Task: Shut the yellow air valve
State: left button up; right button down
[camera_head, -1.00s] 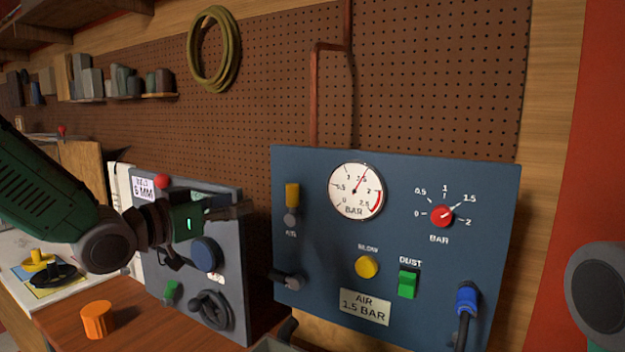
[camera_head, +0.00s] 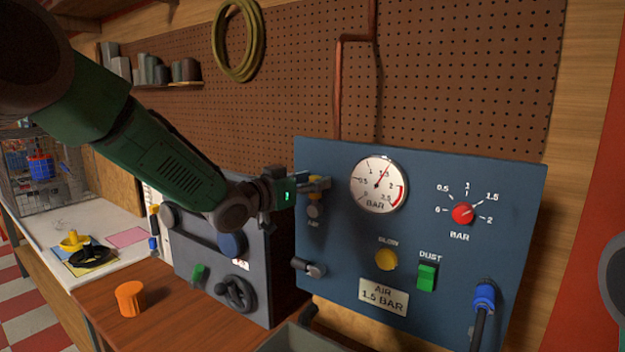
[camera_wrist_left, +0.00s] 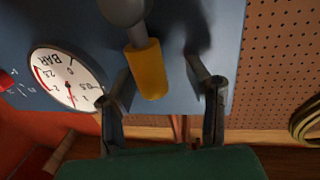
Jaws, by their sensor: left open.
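The yellow air valve (camera_head: 317,195) is on the upper left of the blue panel, above the "AIR" label. Its yellow handle points up from a grey pivot, and my left gripper hides most of it in the head view. In the left wrist view, which is turned over, the yellow handle (camera_wrist_left: 149,72) stands between my two fingers, with a gap on each side. My left gripper (camera_head: 321,184) is open around the handle; it also shows in the left wrist view (camera_wrist_left: 160,78).
The blue panel (camera_head: 335,250) also carries a pressure gauge (camera_head: 379,185), a red knob (camera_head: 462,213), a yellow button (camera_head: 386,260) and a green switch (camera_head: 427,276). A grey panel (camera_head: 190,262) stands left of it. An orange knob-like piece (camera_head: 130,298) is on the wooden bench.

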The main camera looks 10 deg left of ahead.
pick_arm(q)
jog(key=shift+d, duration=0.65)
grip_shut()
jog(key=shift+a+f, duration=0.1)
jog(key=shift+a, duration=0.1)
pick_arm(e)
jog(key=shift+d+f, duration=0.15)
jog(key=shift+d, duration=0.2)
pick_arm(q)
jog(key=shift+w+a, duration=0.1)
pick_arm(e)
jog(key=shift+w, duration=0.1)
